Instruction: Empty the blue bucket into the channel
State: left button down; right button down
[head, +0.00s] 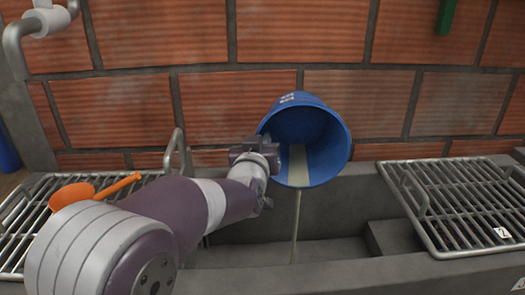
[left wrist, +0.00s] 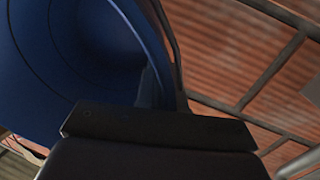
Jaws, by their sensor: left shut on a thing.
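The blue bucket (head: 337,140) is tipped on its side above the concrete channel (head: 335,250), its mouth facing me and downward. A thin pale stream (head: 296,225) runs from its lower rim down into the channel. A pale strip of liquid lies along the bucket's inside. My left gripper (head: 262,160) is shut on the bucket at its left side; the fingertips are partly hidden. In the left wrist view the bucket (left wrist: 85,40) fills the upper left, with the dark gripper in front of it. My right gripper is not in view.
Metal grates cover the channel at the left (head: 18,235) and at the right (head: 465,200). An orange scoop (head: 75,193) lies on the left grate. A brick wall (head: 300,40) stands close behind the bucket. A grey pipe with a white fitting (head: 45,20) is at upper left.

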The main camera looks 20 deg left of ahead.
pick_arm(q)
jog(key=f+t+b, duration=0.1)
jog(key=b, duration=0.1)
jog(key=shift+s+d+f+b, duration=0.1)
jog(key=shift+s+d+b, duration=0.05)
jog(key=shift+s+b, duration=0.25)
jog(key=shift+s+t, duration=0.25)
jog(key=shift+t, duration=0.25)
jog(key=shift+s+d+t+y+p, duration=0.2)
jog(key=shift+s+t+y+p, duration=0.15)
jog(key=shift+t, duration=0.15)
jog(key=s+t, duration=0.2)
jog(key=s+d+m+t, duration=0.1)
jog(key=t, duration=0.1)
jog(key=shift+r, duration=0.3)
